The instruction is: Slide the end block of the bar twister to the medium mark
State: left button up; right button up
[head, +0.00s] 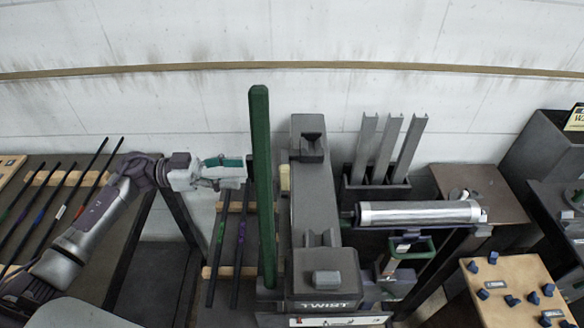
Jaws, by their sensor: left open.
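The bar twister (325,207) is a long grey machine in the middle of the head view, with a block lettered TWIST at its near end. A dark notched block (309,146) sits at its far end and looks like the end block. A small cream piece (285,178) shows at the bed's left side; I cannot tell whether it is a mark. No medium mark can be read. My left gripper (246,170) is open, left of the machine and close to an upright green bar (260,185), which partly hides the fingertips. I cannot tell whether they touch. My right gripper is not in view.
A dark holder (375,190) with grey angle bars stands right of the machine, behind a silver cylinder (418,212). A rack of dark rods (52,206) is at the left. A wooden board (515,290) with blue knobs is at the lower right.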

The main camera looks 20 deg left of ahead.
aim_at(284, 172)
pick_arm(q)
jog(key=shift+p+x, duration=1.8)
jog(key=shift+x, duration=4)
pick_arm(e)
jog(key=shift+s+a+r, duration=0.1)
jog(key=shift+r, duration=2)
pick_arm(q)
jog(key=shift+c, duration=0.3)
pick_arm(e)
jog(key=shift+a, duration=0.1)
pick_arm(q)
grip_shut()
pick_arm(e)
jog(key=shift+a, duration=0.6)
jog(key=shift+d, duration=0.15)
